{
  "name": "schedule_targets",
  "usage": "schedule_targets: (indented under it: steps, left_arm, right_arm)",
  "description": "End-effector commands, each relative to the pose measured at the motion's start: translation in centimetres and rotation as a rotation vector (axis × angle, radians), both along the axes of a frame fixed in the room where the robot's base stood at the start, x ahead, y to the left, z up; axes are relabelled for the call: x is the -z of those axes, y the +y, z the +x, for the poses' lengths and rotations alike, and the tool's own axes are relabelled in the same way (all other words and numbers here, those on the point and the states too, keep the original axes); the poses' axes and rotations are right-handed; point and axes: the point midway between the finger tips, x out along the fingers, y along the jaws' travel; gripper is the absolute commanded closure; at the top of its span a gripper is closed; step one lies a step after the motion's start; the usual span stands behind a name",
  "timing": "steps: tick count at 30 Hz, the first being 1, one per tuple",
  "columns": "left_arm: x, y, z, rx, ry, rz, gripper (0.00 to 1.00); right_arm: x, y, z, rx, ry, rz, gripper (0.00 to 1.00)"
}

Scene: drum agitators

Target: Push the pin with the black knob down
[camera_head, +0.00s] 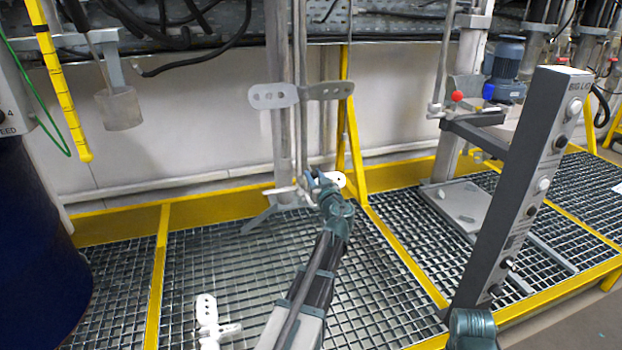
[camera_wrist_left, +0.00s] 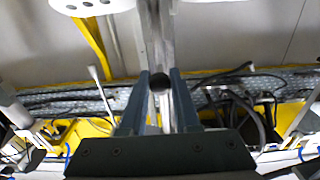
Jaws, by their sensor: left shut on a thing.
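My left gripper (camera_head: 319,182) is at the lower part of the upright metal agitator stand, just in front of its shaft. In the left wrist view, the two blue-grey fingers of this gripper (camera_wrist_left: 160,76) are closed around the small round black knob (camera_wrist_left: 158,82), one finger on each side. The pin under the knob is hidden by the gripper. In the head view I cannot make out the knob behind the fingers.
Agitator paddles with holes (camera_head: 273,96) hang above my left gripper. A grey button panel (camera_head: 522,190) stands at the right. A dark blue drum (camera_head: 35,225) is at the left. A white paddle piece (camera_head: 207,312) shows low in front. Yellow-edged grating (camera_head: 255,260) covers the floor.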

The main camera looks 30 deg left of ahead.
Motion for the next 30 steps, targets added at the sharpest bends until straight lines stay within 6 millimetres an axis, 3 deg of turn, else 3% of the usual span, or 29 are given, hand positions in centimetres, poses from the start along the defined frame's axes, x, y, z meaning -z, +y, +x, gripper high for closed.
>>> schedule_targets:
  steps: [20, 21, 27, 30]
  left_arm:
    - [2.1, 0.0, 0.0, 0.000, 0.000, 0.000, 1.00]
    - [2.0, 0.0, 0.0, 0.000, 0.000, 0.000, 0.66]
    - [1.9, 0.0, 0.0, 0.000, 0.000, 0.000, 0.30]
    - [1.9, 0.0, 0.0, 0.000, 0.000, 0.000, 0.30]
  right_arm:
    - [2.0, 0.0, 0.0, 0.000, 0.000, 0.000, 0.50]
    - [2.0, 0.0, 0.0, 0.000, 0.000, 0.000, 0.50]
    - [1.9, 0.0, 0.0, 0.000, 0.000, 0.000, 0.50]
    - [1.9, 0.0, 0.0, 0.000, 0.000, 0.000, 0.50]
